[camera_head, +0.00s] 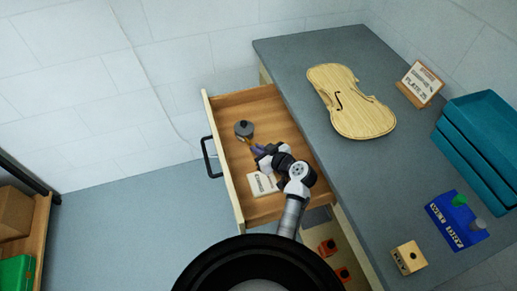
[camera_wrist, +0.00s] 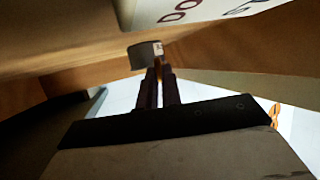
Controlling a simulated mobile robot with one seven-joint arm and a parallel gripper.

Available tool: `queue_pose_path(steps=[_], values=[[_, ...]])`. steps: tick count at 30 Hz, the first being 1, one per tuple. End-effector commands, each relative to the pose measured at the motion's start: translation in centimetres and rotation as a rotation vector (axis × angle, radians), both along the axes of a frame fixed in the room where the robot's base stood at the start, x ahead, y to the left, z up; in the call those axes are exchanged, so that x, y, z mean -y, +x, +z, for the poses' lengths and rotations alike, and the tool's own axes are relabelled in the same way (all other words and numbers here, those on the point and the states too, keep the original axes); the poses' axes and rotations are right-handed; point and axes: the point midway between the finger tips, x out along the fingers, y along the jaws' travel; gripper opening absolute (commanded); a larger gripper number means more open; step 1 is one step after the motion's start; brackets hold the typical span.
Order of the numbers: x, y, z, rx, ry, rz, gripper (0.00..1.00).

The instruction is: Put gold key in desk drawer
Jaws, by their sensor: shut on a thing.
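The desk drawer (camera_head: 229,166) is pulled open on the left side of the bench, with its wooden inside showing. My gripper (camera_head: 259,149) is inside the drawer's outline, above its floor; I cannot tell how high. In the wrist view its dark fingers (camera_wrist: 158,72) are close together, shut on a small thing. A thin golden strip (camera_wrist: 162,62) shows at the fingertips, which fits the gold key, but its shape is mostly hidden. A grey round thing with a dark knob (camera_head: 244,129) is just beyond the fingertips in the head view.
A pale card with print (camera_head: 262,184) lies in the drawer beside my arm. The drawer has a black handle (camera_head: 209,157). On the bench are a violin body (camera_head: 350,101), a sign (camera_head: 420,83), teal boxes (camera_head: 480,140), a blue holder (camera_head: 457,220) and a wooden block (camera_head: 408,257).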

Motion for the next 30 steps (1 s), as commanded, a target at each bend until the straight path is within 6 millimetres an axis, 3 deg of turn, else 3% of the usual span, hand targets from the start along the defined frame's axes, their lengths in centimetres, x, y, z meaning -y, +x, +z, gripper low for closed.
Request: queue_pose_path(steps=[13,15,19,30], values=[[0.0,-0.1,-1.1,-0.003,-0.001,0.001,0.00],[-0.1,-0.1,-1.2,-0.005,0.000,0.001,0.13],[-0.1,-0.1,-1.3,-0.007,0.000,0.001,0.28],[-0.1,-0.1,-0.8,-0.009,0.001,0.001,0.28]])
